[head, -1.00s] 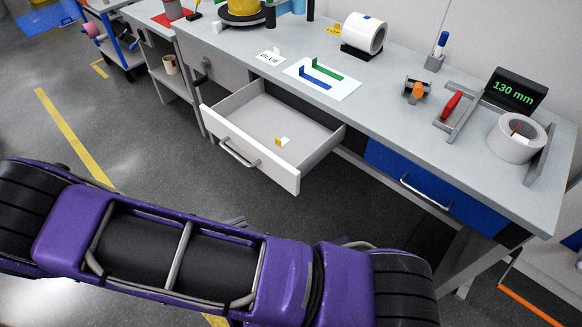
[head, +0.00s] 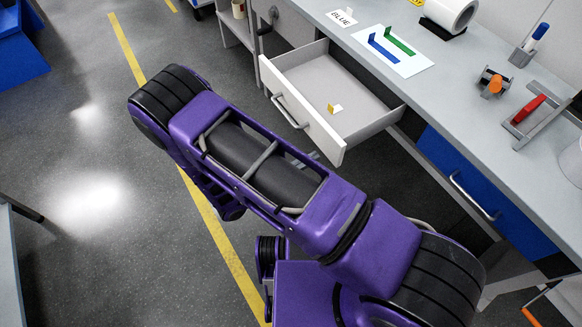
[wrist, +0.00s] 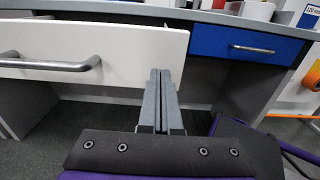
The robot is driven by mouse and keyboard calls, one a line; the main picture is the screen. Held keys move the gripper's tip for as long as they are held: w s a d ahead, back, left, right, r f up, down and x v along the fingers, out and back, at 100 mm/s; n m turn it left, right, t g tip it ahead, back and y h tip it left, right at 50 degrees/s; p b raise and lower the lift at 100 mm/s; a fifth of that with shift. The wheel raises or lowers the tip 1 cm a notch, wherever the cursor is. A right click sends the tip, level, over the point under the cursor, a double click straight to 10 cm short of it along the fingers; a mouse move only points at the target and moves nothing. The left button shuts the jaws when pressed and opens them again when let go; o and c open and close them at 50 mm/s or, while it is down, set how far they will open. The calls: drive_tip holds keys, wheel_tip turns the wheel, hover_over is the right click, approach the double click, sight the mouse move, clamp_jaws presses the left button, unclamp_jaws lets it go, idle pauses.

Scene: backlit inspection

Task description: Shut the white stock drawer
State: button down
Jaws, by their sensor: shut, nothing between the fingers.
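The white stock drawer (head: 309,122) stands pulled out from under the bench in the head view. Its inside shows, with a small yellow-and-white piece (head: 335,108) on its floor. A grey bar handle (head: 289,111) is on its front. In the wrist view the white drawer front (wrist: 125,40) spans the upper left, with its handle (wrist: 50,63) at left. My gripper (wrist: 160,74) is shut and empty, its fingers pointing at the front's lower right part. Whether the tips touch it I cannot tell. In the head view my arm hides most of the gripper.
A shut blue drawer (head: 484,190) is to the right under the same bench (head: 450,100). On the bench lie a white sheet with blue and green pieces (head: 393,52), a tape dispenser (head: 494,82) and a red-handled tool (head: 528,110). Open floor lies left.

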sight(330, 148)
drive_tip(key=shift+x, duration=1.8)
drive_tip(key=b+x, duration=0.1)
drive_tip(key=x, duration=2.3)
drive_tip(key=shift+w+d, duration=0.15)
drive_tip(key=shift+w, duration=0.05)
drive_tip(key=shift+w+d, duration=0.15)
drive_tip(key=shift+r, duration=0.1)
drive_tip(key=shift+a, duration=0.3)
drive_tip(key=v, duration=1.4)
drive_tip(key=shift+d+p, duration=0.15)
drive_tip(key=shift+p, duration=0.2)
